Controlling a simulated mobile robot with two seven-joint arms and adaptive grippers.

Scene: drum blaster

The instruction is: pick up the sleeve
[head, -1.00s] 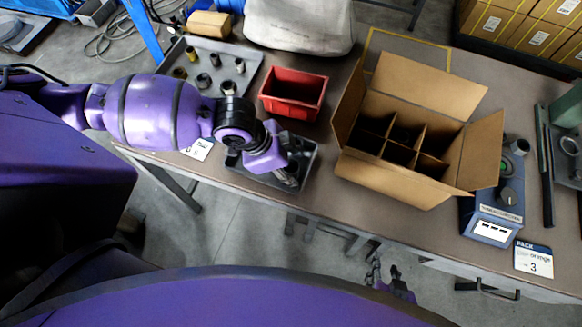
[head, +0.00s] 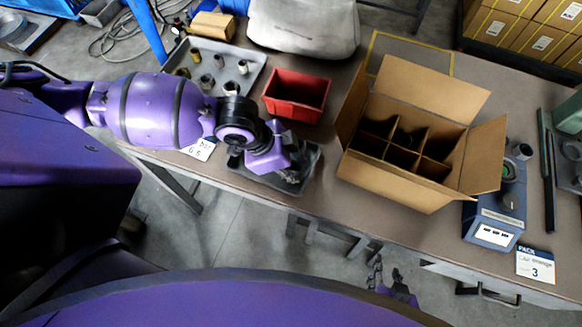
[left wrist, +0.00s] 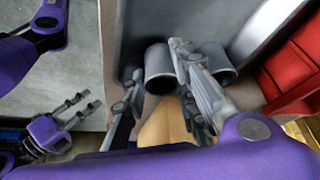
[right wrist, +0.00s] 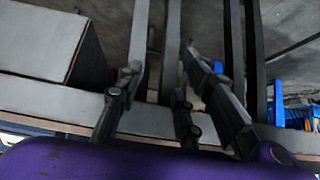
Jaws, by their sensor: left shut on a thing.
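My left gripper (head: 294,174) is low over the small dark tray (head: 246,174) at the table's front edge. In the left wrist view the left gripper (left wrist: 155,90) has a grey metal sleeve (left wrist: 158,66) between its fingers and is shut on it. A second grey sleeve (left wrist: 218,62) stands just right of the right-hand finger. In the head view the gripper and wrist hide both sleeves. My right gripper (head: 388,280) is below the table's front edge; in the right wrist view its fingers (right wrist: 155,95) are apart with nothing between them.
A red bin (head: 296,94) stands behind the dark tray. An open divided cardboard box (head: 400,178) is to its right, then a blue device (head: 496,212). A grey tray (head: 252,72) with several small cylindrical parts lies at the back left. Bare tabletop shows between bin and box.

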